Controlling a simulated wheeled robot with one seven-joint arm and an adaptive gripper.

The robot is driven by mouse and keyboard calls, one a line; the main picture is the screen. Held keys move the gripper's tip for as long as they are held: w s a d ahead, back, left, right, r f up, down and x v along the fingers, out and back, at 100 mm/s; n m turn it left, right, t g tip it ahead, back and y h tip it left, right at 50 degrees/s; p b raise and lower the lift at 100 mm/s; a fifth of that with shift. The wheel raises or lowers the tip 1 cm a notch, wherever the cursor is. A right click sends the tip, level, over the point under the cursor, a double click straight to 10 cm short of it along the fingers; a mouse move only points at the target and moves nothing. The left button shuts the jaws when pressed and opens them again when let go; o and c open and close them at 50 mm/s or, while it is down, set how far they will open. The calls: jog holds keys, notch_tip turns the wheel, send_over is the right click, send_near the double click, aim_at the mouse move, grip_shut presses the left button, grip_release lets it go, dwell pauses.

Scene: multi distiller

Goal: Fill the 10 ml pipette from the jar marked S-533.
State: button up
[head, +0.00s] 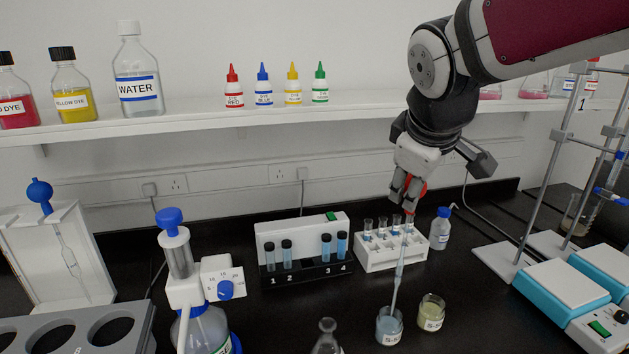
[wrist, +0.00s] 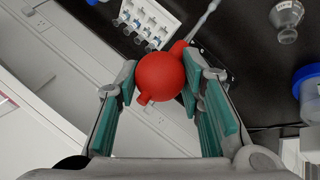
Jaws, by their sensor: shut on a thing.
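My gripper (head: 408,188) is shut on the red bulb of a pipette, above the bench. In the wrist view the red bulb (wrist: 160,78) sits between the teal finger pads. The glass pipette (head: 400,268) hangs below it, slightly tilted, its lower end reaching into the mouth of a jar of pale blue liquid (head: 389,328). That jar's label begins "S-5"; the rest cannot be read. A jar of yellowish liquid (head: 431,313) stands just to its right, its label also not fully readable. Whether the pipette tip touches liquid, and any liquid inside it, cannot be told.
A white rack of small tubes (head: 375,258) stands behind the jars. A blue-capped bottle (head: 440,229) is to its right. A conical flask (head: 327,338) stands left of the jars. A blue-bulb pipette (head: 68,245) hangs on a stand at far left. Hotplates (head: 563,285) are at right.

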jog(key=shift+r+p, duration=1.65)
jog(key=shift+r, duration=0.7)
